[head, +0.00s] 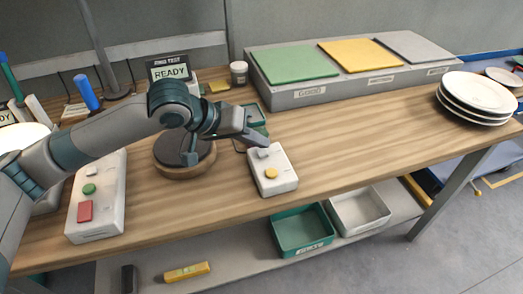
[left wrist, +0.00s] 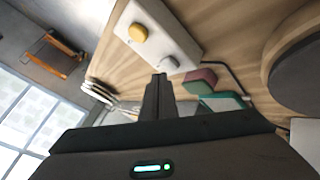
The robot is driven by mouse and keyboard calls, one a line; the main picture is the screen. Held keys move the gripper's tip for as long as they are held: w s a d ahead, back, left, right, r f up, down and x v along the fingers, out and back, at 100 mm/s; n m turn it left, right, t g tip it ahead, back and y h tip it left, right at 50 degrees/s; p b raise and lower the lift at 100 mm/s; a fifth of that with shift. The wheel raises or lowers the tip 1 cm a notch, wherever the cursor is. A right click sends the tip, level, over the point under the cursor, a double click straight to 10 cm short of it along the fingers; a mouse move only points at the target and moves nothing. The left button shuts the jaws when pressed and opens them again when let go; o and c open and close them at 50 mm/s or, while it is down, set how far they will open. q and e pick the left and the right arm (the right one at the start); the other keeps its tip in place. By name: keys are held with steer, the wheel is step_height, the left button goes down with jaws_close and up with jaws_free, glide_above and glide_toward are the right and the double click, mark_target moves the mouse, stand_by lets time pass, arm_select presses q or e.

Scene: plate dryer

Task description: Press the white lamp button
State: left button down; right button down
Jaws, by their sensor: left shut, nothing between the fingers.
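A white control box (head: 285,182) sits on the wooden table, with a yellow button (head: 271,173) toward its front and a whitish lamp button (head: 264,153) toward its back. My left gripper (head: 262,140) is shut and empty, just behind the whitish button in the head view. In the left wrist view the shut fingertips (left wrist: 160,78) are close beside the whitish button (left wrist: 168,64), and the yellow button (left wrist: 138,32) is farther off. I cannot tell whether the fingertips touch the button. My right gripper is in neither view.
Another white box (head: 105,215) with green and red buttons is at the left. A round wooden-based stand (head: 185,168) is under my left arm. Stacked plates (head: 478,95) lie at the right. A grey block with coloured pads (head: 300,98) is at the back. The table's right middle is clear.

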arm_select(q)
steer(key=shift+f+p, duration=0.35)
steer(key=shift+p, duration=0.05)
steer(key=shift+f, duration=0.3)
stand_by(0.9)
steer(key=shift+r+p, duration=0.65)
steer(key=shift+p, duration=0.55)
